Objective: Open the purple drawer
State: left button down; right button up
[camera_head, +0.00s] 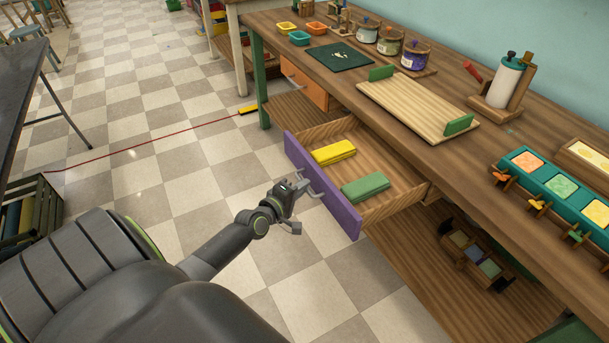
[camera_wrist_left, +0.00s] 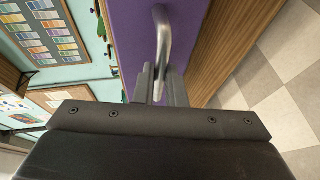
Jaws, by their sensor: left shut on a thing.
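The purple drawer (camera_head: 322,189) stands pulled out from under the wooden workbench, with its inside showing. A yellow folded cloth (camera_head: 334,152) and a green folded cloth (camera_head: 365,188) lie in it. My left gripper (camera_head: 304,184) is at the middle of the purple front, shut on the drawer's metal handle. In the left wrist view, the curved handle (camera_wrist_left: 163,36) runs down between the fingers (camera_wrist_left: 158,84), against the purple front (camera_wrist_left: 131,38). My right gripper is not in view.
The workbench top (camera_head: 330,79) carries jars, a wooden tray (camera_head: 415,105) and a teal rack (camera_head: 560,188). An orange drawer (camera_head: 304,83) is beyond the purple one. A red cord (camera_head: 150,147) crosses the tiled floor. A dark green crate (camera_head: 32,213) stands at left. Floor before the drawer is clear.

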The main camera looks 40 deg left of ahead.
pick_arm(q)
jog(key=c, duration=1.5)
grip_release()
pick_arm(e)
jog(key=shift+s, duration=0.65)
pick_arm(q)
jog(key=shift+s, duration=0.1)
jog(key=s+r+p, duration=0.1)
jog(key=s+r, duration=0.2)
jog(key=s, duration=1.4)
jog(key=shift+r, duration=0.15)
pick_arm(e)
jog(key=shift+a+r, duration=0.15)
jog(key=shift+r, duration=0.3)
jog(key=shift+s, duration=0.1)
